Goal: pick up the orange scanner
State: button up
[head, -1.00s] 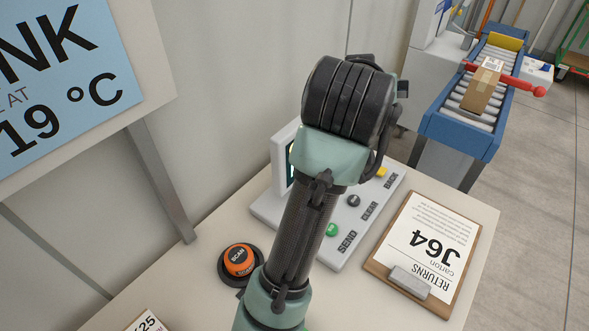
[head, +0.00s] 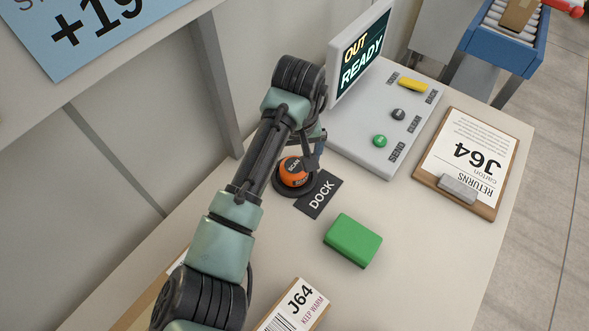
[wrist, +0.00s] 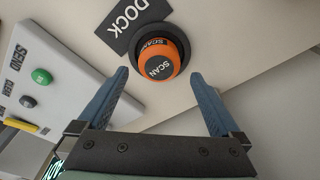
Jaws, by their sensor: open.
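The orange scanner (head: 294,171), marked SCAN, sits in its round black dock (head: 280,188) on the table, beside a black DOCK label (head: 318,194). In the wrist view the scanner (wrist: 158,62) lies ahead of my gripper (wrist: 160,73), roughly centred between the two blue fingers. The fingers are apart and empty, with their tips just short of the scanner. In the head view my gripper (head: 317,152) is close above the scanner, and my arm hides part of the area to its left.
A console (head: 378,128) with an OUT READY screen and coloured buttons stands behind the scanner. A green block (head: 352,240), a RETURNS clipboard (head: 466,160) and a J64 label card (head: 294,306) lie on the table (head: 420,235). A wall is close on the left.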

aim_at(294, 166)
jog(key=f, duration=0.2)
jog(key=w+f, duration=0.1)
jog(key=f, duration=0.2)
jog(key=c, duration=1.3)
jog(key=shift+r, duration=0.1)
jog(key=shift+c, duration=0.2)
